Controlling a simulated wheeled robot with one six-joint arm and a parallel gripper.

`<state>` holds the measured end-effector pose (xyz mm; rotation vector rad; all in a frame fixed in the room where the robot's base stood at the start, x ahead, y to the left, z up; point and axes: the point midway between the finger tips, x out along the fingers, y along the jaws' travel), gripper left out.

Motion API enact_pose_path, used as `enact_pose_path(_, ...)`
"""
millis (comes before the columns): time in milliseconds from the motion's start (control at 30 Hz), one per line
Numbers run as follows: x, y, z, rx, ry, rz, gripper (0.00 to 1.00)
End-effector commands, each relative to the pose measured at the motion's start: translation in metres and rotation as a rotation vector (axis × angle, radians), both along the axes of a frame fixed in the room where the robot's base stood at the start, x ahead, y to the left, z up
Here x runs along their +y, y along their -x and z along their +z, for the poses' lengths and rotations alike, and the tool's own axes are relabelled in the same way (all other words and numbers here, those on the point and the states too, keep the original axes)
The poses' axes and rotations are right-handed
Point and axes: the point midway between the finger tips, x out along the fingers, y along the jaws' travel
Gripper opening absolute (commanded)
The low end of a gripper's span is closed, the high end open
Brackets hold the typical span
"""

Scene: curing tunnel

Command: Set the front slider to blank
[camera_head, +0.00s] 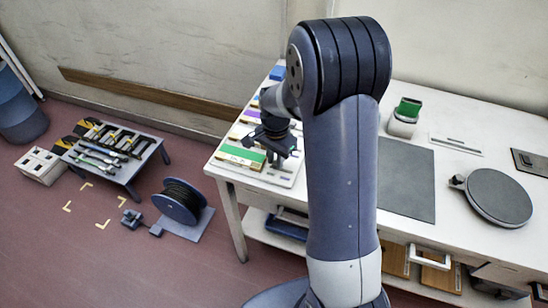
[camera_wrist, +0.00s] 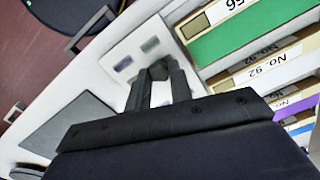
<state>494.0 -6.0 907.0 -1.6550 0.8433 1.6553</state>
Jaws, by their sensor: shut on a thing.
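My gripper (camera_wrist: 158,74) is shut on a small dark knob at this panel, which I take to be the front slider. The fingers hide most of the knob and its track, so I cannot tell its exact setting. In the head view my gripper (camera_head: 277,160) is low over the left end of the white table, and the slider is hidden there.
Binders with a green front one (camera_head: 242,155) stand left of my gripper. A grey mat (camera_head: 407,185), a round dark plate (camera_head: 498,196) and a green-topped box (camera_head: 404,117) are on the table (camera_head: 460,110). A cable reel (camera_head: 180,202) and tool bench (camera_head: 120,165) stand on the floor.

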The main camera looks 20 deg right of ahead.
Motion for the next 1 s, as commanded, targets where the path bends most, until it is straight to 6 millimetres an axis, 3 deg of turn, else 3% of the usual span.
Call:
enact_pose_path(133, -0.014, 0.010, -0.001, 0.001, 0.001, -0.002, 0.00)
enact_pose_path(367, -0.014, 0.010, 0.000, 0.001, 0.001, 0.000, 0.00)
enact_pose_path(400, -0.014, 0.010, 0.000, 0.001, 0.001, 0.000, 0.23)
enact_pose_path(633, -0.014, 0.010, 0.000, 0.001, 0.001, 0.000, 0.42)
enact_pose_path(867, -0.014, 0.010, 0.000, 0.001, 0.001, 0.000, 0.43)
enact_pose_path(1000, -0.014, 0.009, 0.010, -0.004, 0.001, 0.000, 0.43)
